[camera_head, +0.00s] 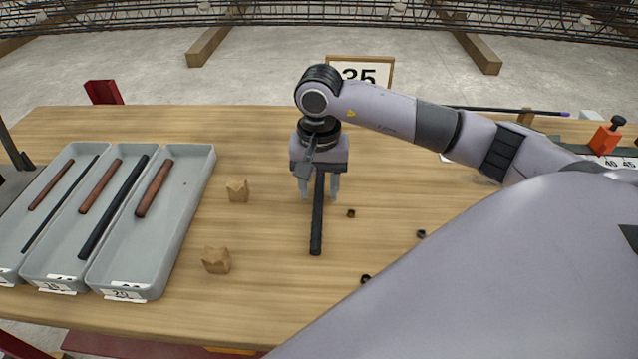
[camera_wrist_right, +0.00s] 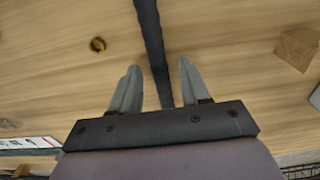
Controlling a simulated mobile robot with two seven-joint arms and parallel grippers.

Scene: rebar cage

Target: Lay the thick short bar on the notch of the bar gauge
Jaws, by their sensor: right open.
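A thick, short dark bar (camera_head: 317,222) lies on the table, pointing toward the front edge. My right gripper (camera_head: 319,196) is above its far part, pointing down, with its fingers open on either side. In the right wrist view the dark bar (camera_wrist_right: 152,45) runs between the two open fingers (camera_wrist_right: 156,85), with a gap visible on both sides. A scale with an orange block (camera_head: 607,138) and numbers 40 and 45 stands at the right edge; it looks like the bar gauge, partly hidden by my arm. Its notch cannot be made out. My left gripper is not in view.
Grey trays (camera_head: 205,165) at the left hold brown and black bars. Two notched wooden blocks (camera_head: 237,190) (camera_head: 216,260) stand between the trays and the dark bar. Small dark rings (camera_head: 351,213) lie to its right. A sign reading 35 (camera_head: 376,72) stands behind the table.

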